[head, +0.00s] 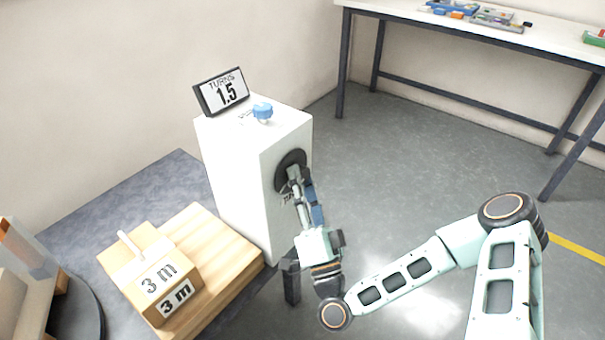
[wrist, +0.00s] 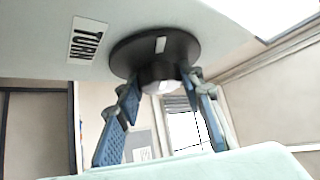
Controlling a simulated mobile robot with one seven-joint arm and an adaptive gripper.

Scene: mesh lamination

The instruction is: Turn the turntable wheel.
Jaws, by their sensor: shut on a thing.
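The dark round turntable wheel (head: 282,176) is on the right side face of a white box (head: 240,165). In the wrist view the wheel (wrist: 125,58) shows from below, with a white mark on its disc and a narrower hub (wrist: 160,75) in the middle. My gripper (head: 300,180) reaches up to the wheel from the front. In the wrist view its two blue-padded fingers (wrist: 162,82) stand on either side of the hub, shut on it. A display (head: 222,92) on top of the box reads "TURNS 1.5". A "TURN" label (wrist: 87,41) is beside the wheel.
A blue knob (head: 263,110) sits on top of the box. A wooden block marked "3 m" (head: 152,275) stands on a wooden board (head: 225,250) at the left. A long table (head: 480,35) with parts stands at the back right. The grey floor between is clear.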

